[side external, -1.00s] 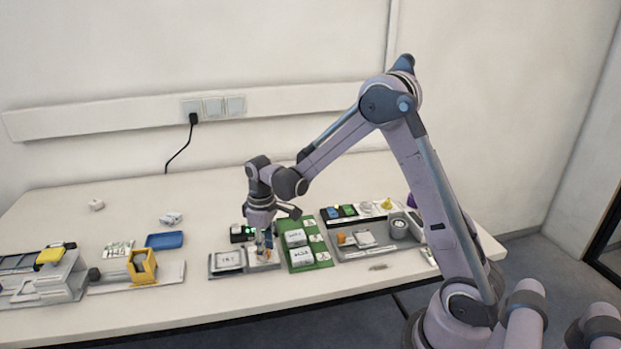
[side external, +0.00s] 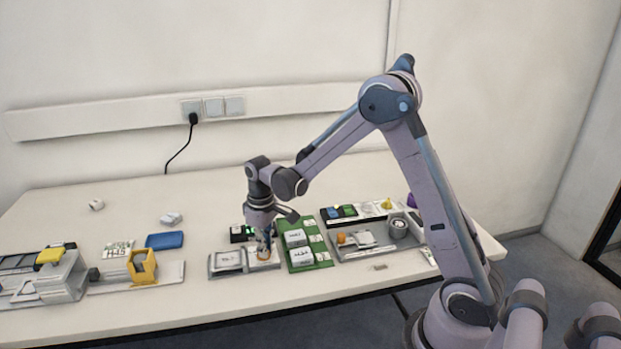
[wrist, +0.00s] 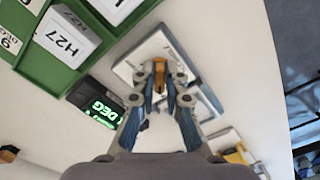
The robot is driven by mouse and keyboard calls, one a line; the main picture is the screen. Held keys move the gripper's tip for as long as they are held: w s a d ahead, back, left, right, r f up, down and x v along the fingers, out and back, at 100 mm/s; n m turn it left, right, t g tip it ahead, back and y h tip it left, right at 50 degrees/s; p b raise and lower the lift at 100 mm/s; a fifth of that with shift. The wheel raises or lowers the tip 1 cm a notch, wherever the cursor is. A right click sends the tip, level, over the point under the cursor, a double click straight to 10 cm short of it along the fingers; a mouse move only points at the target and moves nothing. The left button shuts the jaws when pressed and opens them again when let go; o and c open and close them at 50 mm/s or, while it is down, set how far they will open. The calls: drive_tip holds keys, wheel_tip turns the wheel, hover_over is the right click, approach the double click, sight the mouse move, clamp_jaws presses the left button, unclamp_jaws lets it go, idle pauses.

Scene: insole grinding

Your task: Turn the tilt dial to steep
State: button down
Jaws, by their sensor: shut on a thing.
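The tilt dial (wrist: 158,75) looks orange-brown and sits on a pale square panel (wrist: 130,68) in the wrist view. My gripper (wrist: 159,80) is shut on it from above, with a blue-grey finger on each side. In the side external view my gripper (side external: 265,252) points down at the dial's panel (side external: 263,266), just left of the green tray. The dial itself is mostly hidden there by the fingers. A black box with a lit green display (wrist: 104,110) stands beside the panel; the letters "DEG" show on it.
The green tray (side external: 313,244) with white labelled blocks is close on the right of my gripper. A grey tray (side external: 345,256) lies further right. A grey framed plate (side external: 226,262) is close on the left. A blue tray (side external: 165,240) and yellow holder (side external: 142,266) stand further left.

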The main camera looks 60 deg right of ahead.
drive_tip(key=m, duration=0.5)
drive_tip(key=shift+a+m, duration=0.2)
drive_tip(key=shift+m, duration=0.1)
drive_tip(key=m, duration=0.5)
drive_tip(key=shift+w+a, duration=0.15)
drive_tip(key=shift+a, duration=0.05)
drive_tip(key=m, duration=0.4)
drive_tip(key=shift+w+m, duration=0.15)
drive_tip(key=shift+m, duration=0.25)
drive_tip(key=shift+w+m, duration=0.2)
drive_tip(key=shift+m, duration=2.4)
drive_tip(key=c, duration=1.4)
unclamp_jaws()
